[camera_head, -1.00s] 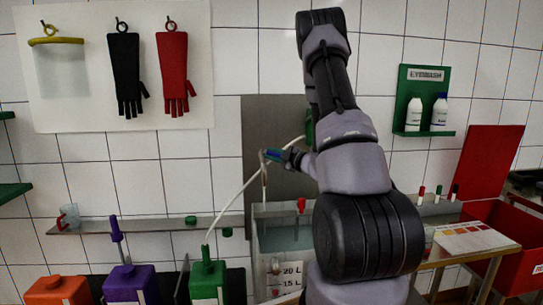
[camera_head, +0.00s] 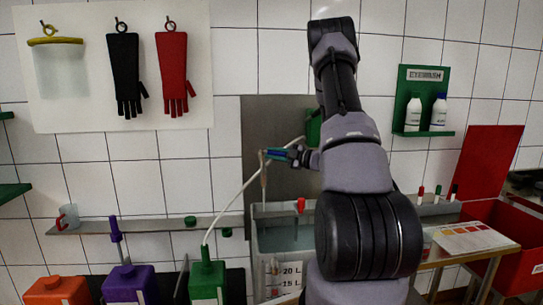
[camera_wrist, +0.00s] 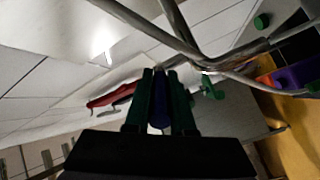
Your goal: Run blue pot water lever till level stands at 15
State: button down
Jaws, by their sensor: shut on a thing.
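A blue lever (camera_head: 279,153) sits on top of a pale upright pipe (camera_head: 263,180) above a grey tank (camera_head: 258,240). The tank's front has a scale label (camera_head: 288,277) marked 20 L and 15 L, with a narrow sight tube (camera_head: 275,268) beside it. Greyish water shows inside the tank; its exact level against the marks is too small to read. My gripper (camera_head: 286,153) is at the lever. In the wrist view, its green fingers (camera_wrist: 161,85) close around the blue lever handle (camera_wrist: 159,108). My arm hides the tank's right side.
A white hose (camera_head: 240,190) curves from a green jug (camera_head: 207,278) up behind the lever. Purple (camera_head: 130,283) and orange (camera_head: 58,290) jugs stand to the left. A red-topped rod (camera_head: 300,205) stands at the tank. A red bin (camera_head: 490,225) is at the right.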

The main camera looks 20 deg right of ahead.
jog(key=shift+w+d+r+n+g+y, duration=0.15)
jog(key=shift+d+n+g+y, duration=0.1)
jog(key=shift+n+g+y, duration=0.35)
jog(key=shift+w+d+n+g+y, duration=0.2)
jog(key=shift+n+g+y, duration=0.25)
jog(key=shift+g+y, duration=0.15)
jog(key=shift+w+d+r+n+g+y, duration=0.15)
jog(key=shift+d+n+g+y, duration=0.1)
jog(key=shift+n+g+y, duration=0.3)
jog(key=shift+f, duration=0.1)
jog(key=c, duration=0.8)
grip_release()
jog(key=shift+o, duration=0.2)
jog(key=shift+f, duration=0.1)
notch_tip(320, 180, up, 10)
